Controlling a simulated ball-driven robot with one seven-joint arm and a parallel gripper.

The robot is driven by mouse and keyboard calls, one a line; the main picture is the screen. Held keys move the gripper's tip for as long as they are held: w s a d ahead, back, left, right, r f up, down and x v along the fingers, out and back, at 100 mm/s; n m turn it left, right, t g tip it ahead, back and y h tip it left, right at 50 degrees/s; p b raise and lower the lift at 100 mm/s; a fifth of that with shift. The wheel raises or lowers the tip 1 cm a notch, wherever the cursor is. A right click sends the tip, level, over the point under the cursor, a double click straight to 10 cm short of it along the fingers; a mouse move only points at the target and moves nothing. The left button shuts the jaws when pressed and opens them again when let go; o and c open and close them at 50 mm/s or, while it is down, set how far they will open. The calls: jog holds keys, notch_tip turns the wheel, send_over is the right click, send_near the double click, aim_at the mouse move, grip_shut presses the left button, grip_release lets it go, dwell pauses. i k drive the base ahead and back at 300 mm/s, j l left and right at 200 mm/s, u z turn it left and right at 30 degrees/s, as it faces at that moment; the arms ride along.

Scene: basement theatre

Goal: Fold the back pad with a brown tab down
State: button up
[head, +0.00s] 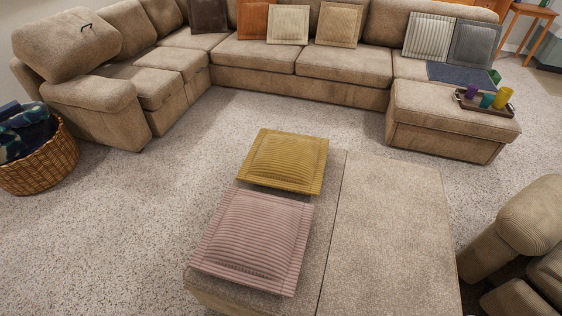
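A tan sectional sofa (300,75) runs along the back and left side. At its near left end a bulky back pad (62,52) stands raised and tilted above the armrest. A small dark loop-shaped handle or tab (87,28) sits on its upper face; its colour looks near black, and I cannot make out a brown tab. More back pads (128,24) stand upright behind it along the left side. My gripper is not in view.
A large tan ottoman (390,230) with mustard (284,160) and pink (254,237) cushions fills the near middle. A wicker basket (40,160) stands at left. A tray (482,104) with cups lies on the right sofa section. Carpet (130,220) between basket and ottoman is clear.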

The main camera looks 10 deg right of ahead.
aim_at(61, 47)
jog(key=i+j+u, duration=0.55)
jog(key=u, duration=0.2)
jog(key=i+j+u, duration=0.1)
jog(key=i+u, duration=1.15)
jog(key=i, duration=1.35)
jog(key=i+l+z, duration=0.1)
jog(key=i+z, duration=0.75)
jog(key=i+j+z, duration=0.2)
jog(key=z, duration=0.2)
jog(key=i+l+z, duration=0.15)
jog(key=i+z, duration=0.3)
jog(key=i+l+z, duration=0.1)
jog(key=i+z, duration=0.15)
jog(key=z, duration=0.2)
jog(key=i+j+z, duration=0.1)
jog(key=i+z, duration=0.2)
jog(key=z, duration=0.15)
